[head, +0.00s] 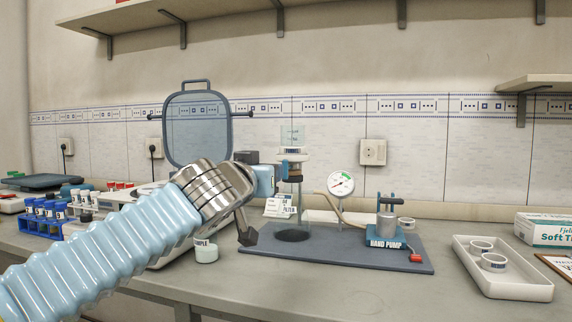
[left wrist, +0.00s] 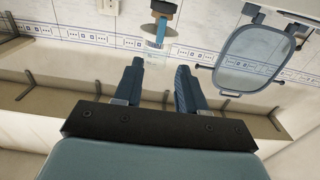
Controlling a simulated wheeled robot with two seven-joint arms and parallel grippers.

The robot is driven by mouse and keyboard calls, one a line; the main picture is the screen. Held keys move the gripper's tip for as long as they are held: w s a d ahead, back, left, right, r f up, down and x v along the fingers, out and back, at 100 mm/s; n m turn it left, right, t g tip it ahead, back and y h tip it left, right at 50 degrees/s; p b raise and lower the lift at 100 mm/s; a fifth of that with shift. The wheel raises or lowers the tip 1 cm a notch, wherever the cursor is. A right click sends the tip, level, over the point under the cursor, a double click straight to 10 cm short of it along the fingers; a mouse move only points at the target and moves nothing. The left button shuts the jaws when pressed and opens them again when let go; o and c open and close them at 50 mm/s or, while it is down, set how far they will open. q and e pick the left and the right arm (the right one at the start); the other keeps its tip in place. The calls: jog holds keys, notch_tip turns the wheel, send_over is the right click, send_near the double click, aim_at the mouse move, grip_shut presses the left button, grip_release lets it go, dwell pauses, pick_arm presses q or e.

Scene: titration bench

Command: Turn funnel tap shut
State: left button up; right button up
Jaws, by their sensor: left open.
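The glass funnel (head: 293,136) stands upright above a clear flask (head: 292,222) on the dark mat. A dark fitting lies at the funnel's neck; the tap handle is not clearly told apart from my gripper there. My left gripper (head: 284,168) is right beside this neck, largely hidden by its own wrist. In the left wrist view, my left gripper (left wrist: 160,66) is open, its two dark fingers apart with nothing visibly held. The clear funnel (left wrist: 156,50) shows beyond the fingertips, below a blue and tan part. Contact cannot be told. My right gripper is not in view.
The hand pump (head: 387,227) and a round gauge (head: 341,183) stand right of the flask. A white tray (head: 515,286) with small dishes is at right. A clear framed shield (head: 198,130) stands behind my arm. A vial rack (head: 48,222) is at left.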

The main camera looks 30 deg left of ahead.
aim_at(288, 168)
pick_arm(q)
jog(key=p+x, duration=0.3)
jog(key=x, duration=0.9)
jog(key=shift+w+p, duration=0.2)
jog(key=shift+p, duration=0.1)
jog(key=shift+c, duration=0.4)
grip_shut()
